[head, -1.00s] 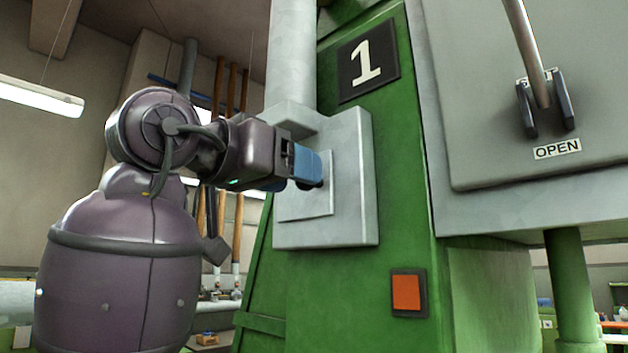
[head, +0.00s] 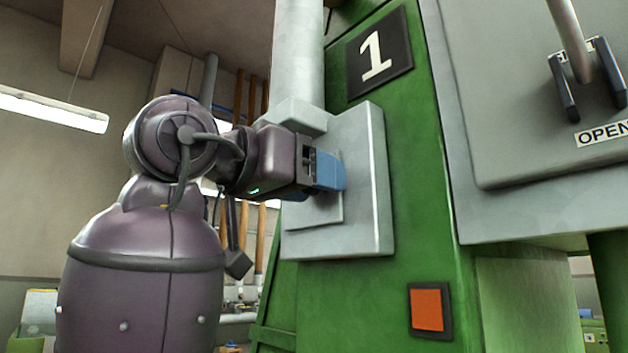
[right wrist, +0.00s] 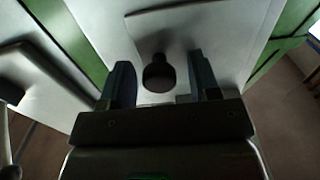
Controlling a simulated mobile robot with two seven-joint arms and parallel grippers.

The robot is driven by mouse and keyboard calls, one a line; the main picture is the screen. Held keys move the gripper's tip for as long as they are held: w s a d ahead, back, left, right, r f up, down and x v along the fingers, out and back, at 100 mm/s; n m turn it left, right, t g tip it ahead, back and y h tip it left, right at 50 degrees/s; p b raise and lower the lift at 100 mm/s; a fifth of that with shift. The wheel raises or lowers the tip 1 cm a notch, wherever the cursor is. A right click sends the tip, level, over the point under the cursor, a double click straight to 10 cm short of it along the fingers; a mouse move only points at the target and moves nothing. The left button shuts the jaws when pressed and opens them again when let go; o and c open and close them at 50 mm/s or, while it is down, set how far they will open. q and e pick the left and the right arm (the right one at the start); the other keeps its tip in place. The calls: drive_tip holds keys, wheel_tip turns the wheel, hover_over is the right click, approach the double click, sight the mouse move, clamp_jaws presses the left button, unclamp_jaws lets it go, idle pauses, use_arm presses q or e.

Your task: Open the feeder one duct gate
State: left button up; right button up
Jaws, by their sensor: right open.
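A green machine marked 1 (head: 376,55) carries a pale grey box (head: 368,225) under a round grey duct pipe (head: 298,60). A flat square plate (head: 318,235) sits on the box's face. My right gripper (head: 335,175) has blue fingers and is at this plate. In the right wrist view, a dark round knob (right wrist: 159,73) stands out from the plate, between the two open fingers and apart from both. In the head view the fingers hide the knob. My left gripper is not in view.
To the right is a grey panel (head: 500,120) with a metal lever (head: 572,35) between dark brackets and an OPEN label (head: 603,133). An orange square button (head: 427,309) sits low on the green machine.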

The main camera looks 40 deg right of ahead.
sight(372, 174)
drive_tip(key=shift+c, duration=0.3)
clamp_jaws()
drive_tip(key=shift+s+b, duration=0.3)
drive_tip(key=shift+s, duration=0.1)
drive_tip(key=s+b, duration=0.1)
drive_tip(key=s, duration=0.1)
drive_tip(key=s+b, duration=0.1)
drive_tip(key=s, duration=0.2)
drive_tip(key=shift+s+d, duration=0.2)
drive_tip(key=shift+s, duration=0.05)
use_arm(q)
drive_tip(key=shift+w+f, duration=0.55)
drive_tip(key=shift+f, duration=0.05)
use_arm(e)
drive_tip(key=shift+c, duration=0.8)
unclamp_jaws()
drive_tip(key=shift+o, duration=1.1)
drive_tip(key=shift+s, duration=0.15)
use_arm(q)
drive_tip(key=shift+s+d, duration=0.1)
